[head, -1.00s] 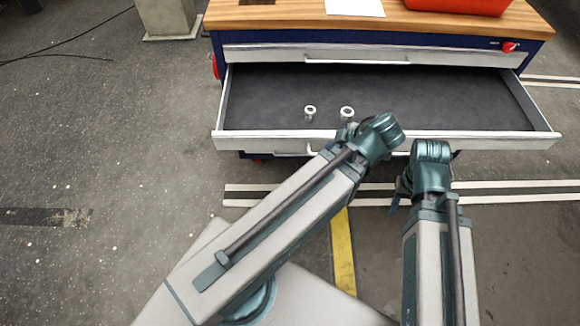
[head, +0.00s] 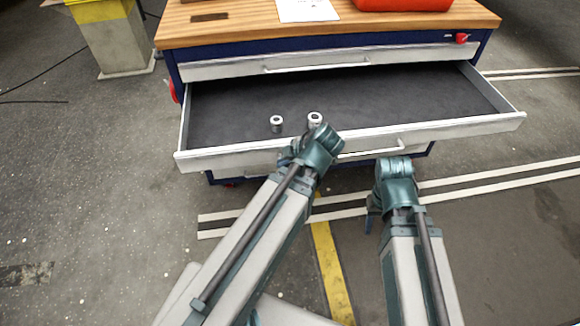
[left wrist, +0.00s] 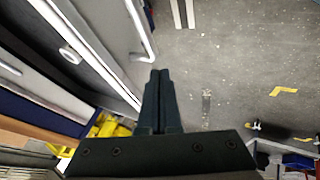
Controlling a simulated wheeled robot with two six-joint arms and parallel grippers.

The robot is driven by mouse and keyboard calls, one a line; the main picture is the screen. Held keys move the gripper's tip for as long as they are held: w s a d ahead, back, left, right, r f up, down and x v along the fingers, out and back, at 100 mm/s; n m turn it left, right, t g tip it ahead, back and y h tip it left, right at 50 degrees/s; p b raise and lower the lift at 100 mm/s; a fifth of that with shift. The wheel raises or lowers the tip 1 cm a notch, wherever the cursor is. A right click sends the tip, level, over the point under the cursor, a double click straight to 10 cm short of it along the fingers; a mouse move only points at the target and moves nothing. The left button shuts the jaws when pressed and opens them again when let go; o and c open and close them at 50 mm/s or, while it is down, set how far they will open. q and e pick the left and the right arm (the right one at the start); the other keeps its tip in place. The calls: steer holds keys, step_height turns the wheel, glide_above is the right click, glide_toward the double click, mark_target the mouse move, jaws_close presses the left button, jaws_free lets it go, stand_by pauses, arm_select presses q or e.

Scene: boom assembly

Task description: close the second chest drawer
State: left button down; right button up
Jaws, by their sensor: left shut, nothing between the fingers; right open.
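The second chest drawer (head: 225,157) is pulled well out, below a shut top drawer (head: 225,70). Its white front has a bar handle (head: 370,153), which also shows in the left wrist view (left wrist: 148,40). Two metal cylindrical pieces (head: 276,124) (head: 314,119) stand inside on the dark liner. My left gripper (head: 287,158) is at the drawer front, left of the handle, partly hidden by its wrist. In the left wrist view its fingers (left wrist: 157,92) are together and empty beside the drawer front; contact is unclear. My right gripper (head: 371,215) is open, lower and in front of the drawer, mostly hidden.
The chest's wooden top (head: 230,25) carries a white sheet (head: 306,10) and a red box (head: 403,4). A grey and yellow post (head: 118,40) stands at the back left. The floor (head: 90,190) to the left is clear apart from a thin cable.

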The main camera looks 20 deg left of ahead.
arm_select(q)
steer(key=shift+w+a+f+p, duration=0.1)
steer(key=shift+w+a+p, duration=0.1)
steer(key=shift+w+a, duration=0.3)
steer(key=shift+w+a+p, duration=0.15)
steer(key=shift+w+a, duration=0.05)
steer(key=shift+w, duration=0.45)
steer(key=shift+w+a, duration=0.4)
steer(key=shift+w, duration=0.2)
arm_select(e)
steer(key=shift+f, duration=0.1)
arm_select(q)
glide_above(268, 100)
steer(key=shift+s+d, duration=0.1)
